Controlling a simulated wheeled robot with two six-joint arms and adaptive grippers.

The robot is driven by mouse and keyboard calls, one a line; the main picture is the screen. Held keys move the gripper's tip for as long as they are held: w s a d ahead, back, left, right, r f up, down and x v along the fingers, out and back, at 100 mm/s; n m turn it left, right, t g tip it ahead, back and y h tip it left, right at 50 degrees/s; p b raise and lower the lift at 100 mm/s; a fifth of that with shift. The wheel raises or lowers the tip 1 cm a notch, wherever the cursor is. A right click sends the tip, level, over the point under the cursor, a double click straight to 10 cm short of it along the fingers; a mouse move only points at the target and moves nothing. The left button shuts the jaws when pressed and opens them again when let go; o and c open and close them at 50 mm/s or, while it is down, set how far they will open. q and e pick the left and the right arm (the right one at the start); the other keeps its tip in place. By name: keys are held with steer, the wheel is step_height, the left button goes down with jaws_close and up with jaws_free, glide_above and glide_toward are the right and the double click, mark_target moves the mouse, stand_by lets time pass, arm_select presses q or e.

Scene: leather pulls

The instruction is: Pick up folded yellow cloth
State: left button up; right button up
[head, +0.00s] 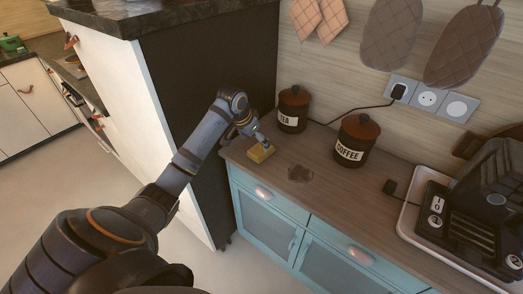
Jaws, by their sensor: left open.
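The folded yellow cloth (261,152) lies on the wooden counter near its left end, in front of the TEA canister. My left arm reaches in from the lower left. My left gripper (260,139) is open, right above the cloth at its far edge. At this size I cannot tell whether the fingers touch the cloth. My right gripper is not in view.
The TEA canister (292,112) stands close behind the gripper and the COFFEE canister (355,142) to its right. A brown stain (300,174) marks the counter (330,190). A tall dark cabinet side (205,85) borders the left. A black appliance (485,210) sits at right.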

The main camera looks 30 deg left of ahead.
mark_target(260, 149)
arm_select(q)
steer(key=p+x, duration=0.1)
steer(key=x, duration=0.4)
steer(key=shift+w+f, duration=0.15)
steer(key=shift+f, duration=0.15)
steer(key=c, duration=1.1)
steer(key=shift+r, duration=0.1)
steer(key=shift+c, duration=0.2)
